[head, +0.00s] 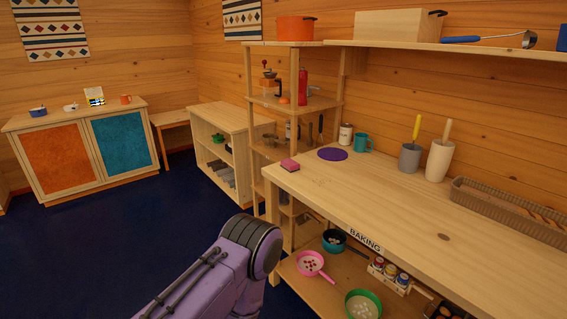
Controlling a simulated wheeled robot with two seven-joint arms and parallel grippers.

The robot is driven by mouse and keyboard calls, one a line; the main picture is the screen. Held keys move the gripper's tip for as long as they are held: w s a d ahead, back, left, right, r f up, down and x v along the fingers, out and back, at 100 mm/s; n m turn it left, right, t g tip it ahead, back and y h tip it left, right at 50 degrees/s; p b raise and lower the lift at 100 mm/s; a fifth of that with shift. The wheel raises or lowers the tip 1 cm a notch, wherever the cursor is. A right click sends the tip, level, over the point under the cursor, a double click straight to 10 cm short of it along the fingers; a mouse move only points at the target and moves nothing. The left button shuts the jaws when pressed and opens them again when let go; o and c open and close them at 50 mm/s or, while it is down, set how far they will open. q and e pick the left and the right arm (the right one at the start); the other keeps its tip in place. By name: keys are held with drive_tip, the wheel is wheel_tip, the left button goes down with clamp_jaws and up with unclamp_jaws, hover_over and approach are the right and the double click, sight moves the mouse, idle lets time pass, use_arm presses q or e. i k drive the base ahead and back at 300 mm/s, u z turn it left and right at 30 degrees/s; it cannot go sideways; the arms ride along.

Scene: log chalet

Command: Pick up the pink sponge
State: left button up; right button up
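The pink sponge (290,165) lies flat on the wooden counter (350,199), close to its far left corner. It is a small block with a pink top and a darker side. A purple and black arm part of mine rises from the bottom edge, in front of the counter's left end and below the sponge. No gripper fingers show, and nothing touches the sponge.
A purple round mat (332,154), a teal mug (362,143) and a white canister (345,134) stand behind the sponge. A grey pot (410,157), a cream vase (438,160) and a long basket (508,209) line the wall. The counter's front middle is clear. Open shelves (296,100) rise behind its left end.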

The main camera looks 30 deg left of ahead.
sight(289, 165)
drive_tip(key=u, duration=1)
